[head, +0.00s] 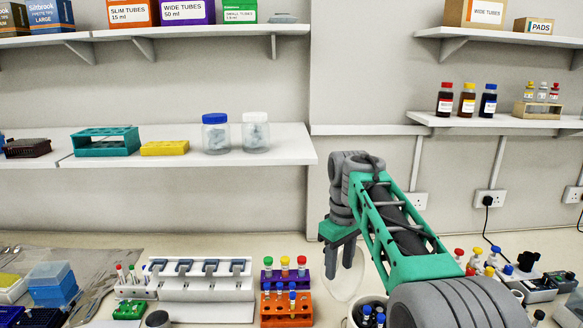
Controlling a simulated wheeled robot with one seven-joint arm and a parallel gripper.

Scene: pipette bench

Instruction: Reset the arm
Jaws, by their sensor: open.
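My gripper (339,268) hangs from the end of my green and grey arm, right of the middle of the head view. Its two dark fingers point down and stand apart, and nothing shows between them. It is above the bench, to the right of the orange tube rack (287,309) and the purple tube rack (285,277). A pale, rounded, translucent thing (343,284) shows just behind and below the fingers; I cannot tell what it is. My arm hides part of the bench behind it.
A white pipette stand (207,288) with several pipettes is left of the racks. Capped tubes (490,270) crowd the right. A wall shelf (280,147) holds two jars and racks.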

